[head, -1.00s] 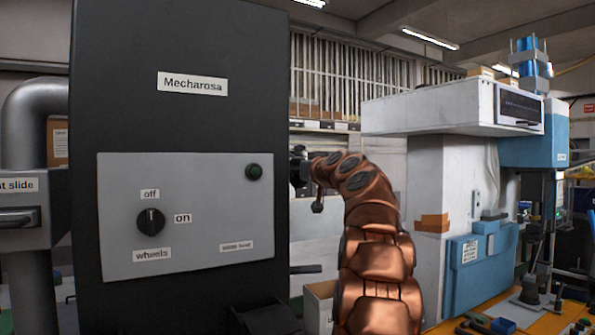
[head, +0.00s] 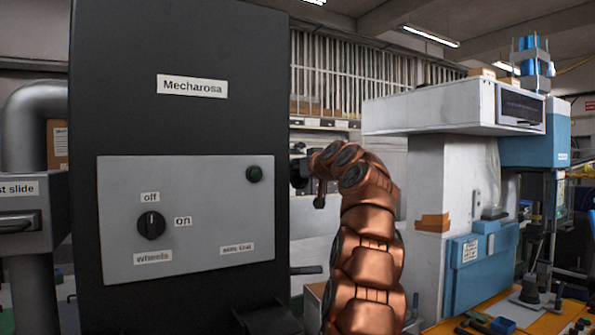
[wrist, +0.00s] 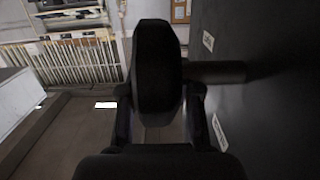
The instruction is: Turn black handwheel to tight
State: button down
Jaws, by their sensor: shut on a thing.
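The black handwheel (wrist: 157,65) shows edge-on in the middle of the wrist view. A dark shaft (wrist: 215,72) joins it to the dark machine side (wrist: 275,100) on the right. My gripper (wrist: 160,103) is shut on the handwheel, with one finger on each side of it.
A white and blue machine (head: 450,105) stands to the right, behind an orange bench (head: 455,328) with small items.

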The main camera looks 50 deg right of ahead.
aim_at(304, 184)
jog(key=shift+w+f, duration=0.1)
jog(key=shift+f, duration=0.1)
jog(key=c, duration=0.8)
grip_release()
jog(key=shift+r, duration=0.1)
jog(key=shift+s, duration=0.25)
jog(key=shift+s+a+r, duration=0.15)
jog(key=shift+s+r, duration=0.05)
jog(key=shift+s, duration=0.25)
jog(key=shift+v, duration=1.25)
jog(key=f+v, duration=0.1)
jog(key=v, duration=0.7)
jog(key=shift+s+r, duration=0.2)
jog(key=shift+r, duration=0.3)
